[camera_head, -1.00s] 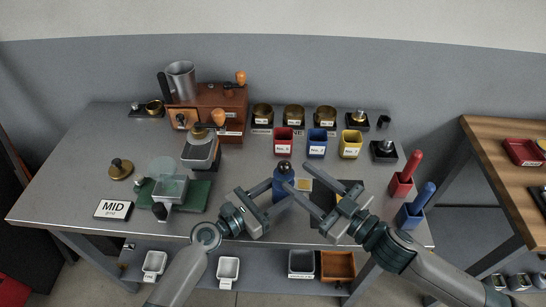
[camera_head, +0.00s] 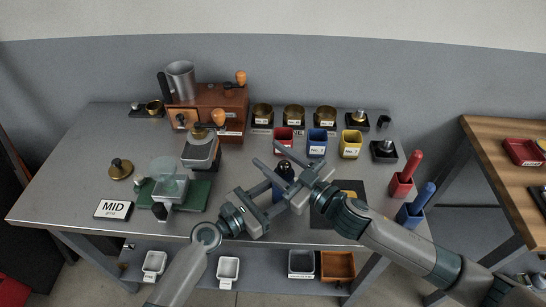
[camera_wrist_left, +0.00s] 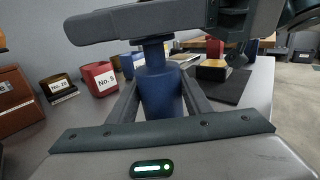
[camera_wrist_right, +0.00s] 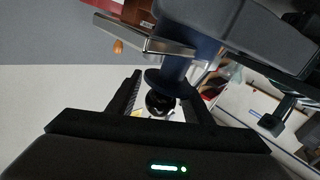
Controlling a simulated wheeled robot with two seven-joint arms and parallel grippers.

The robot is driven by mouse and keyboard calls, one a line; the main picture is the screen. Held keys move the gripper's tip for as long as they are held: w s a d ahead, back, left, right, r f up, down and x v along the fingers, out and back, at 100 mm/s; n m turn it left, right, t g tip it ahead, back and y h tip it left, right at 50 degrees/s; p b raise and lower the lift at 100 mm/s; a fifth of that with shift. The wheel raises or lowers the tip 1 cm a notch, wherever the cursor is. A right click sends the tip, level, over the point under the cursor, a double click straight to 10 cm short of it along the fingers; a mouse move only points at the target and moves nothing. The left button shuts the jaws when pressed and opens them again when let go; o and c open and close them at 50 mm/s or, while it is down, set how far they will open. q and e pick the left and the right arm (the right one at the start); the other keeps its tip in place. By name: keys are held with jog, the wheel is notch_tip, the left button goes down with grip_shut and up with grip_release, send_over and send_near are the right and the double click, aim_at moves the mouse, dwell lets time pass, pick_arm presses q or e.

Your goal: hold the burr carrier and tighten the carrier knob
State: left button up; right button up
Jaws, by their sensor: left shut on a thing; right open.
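The burr carrier is a dark blue upright cylinder (camera_wrist_left: 160,88) with a flange on top. The black round carrier knob (camera_wrist_right: 160,103) shows in the right wrist view between the fingers of my right gripper (camera_wrist_right: 163,95). My right gripper is open, reaching in from the right over the carrier's top; contact with the knob cannot be told. In the head view, both grippers partly cover the carrier (camera_head: 284,170).
A dark mat (camera_head: 322,214) lies right of the carrier, partly under my right arm. Red, blue and yellow bins (camera_head: 351,144) stand behind. Red and blue handled tools (camera_head: 424,195) stand at the right edge.

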jog(key=c, duration=1.1)
jog(key=shift+o, duration=0.2)
jog(key=shift+m+t+h, duration=0.3)
jog(key=shift+t, duration=0.1)
jog(key=shift+w+d+r+m+t+h, duration=0.1)
jog(key=shift+w+d+m+t+h, duration=0.2)
jog(key=shift+m+t+h, duration=0.8)
jog(key=shift+w+d+m+t+h, duration=0.1)
jog(key=shift+d+m+t+h, duration=0.35)
jog(key=shift+m+h, duration=1.2)
jog(key=shift+w+d+r+m+t+h, duration=0.2)
jog(key=shift+m+t+h, duration=0.6)
jog(key=shift+h, duration=1.15)
jog(key=shift+d+f+h, duration=0.15)
jog(key=shift+f+h, duration=0.05)
jog(key=shift+h, duration=0.1)
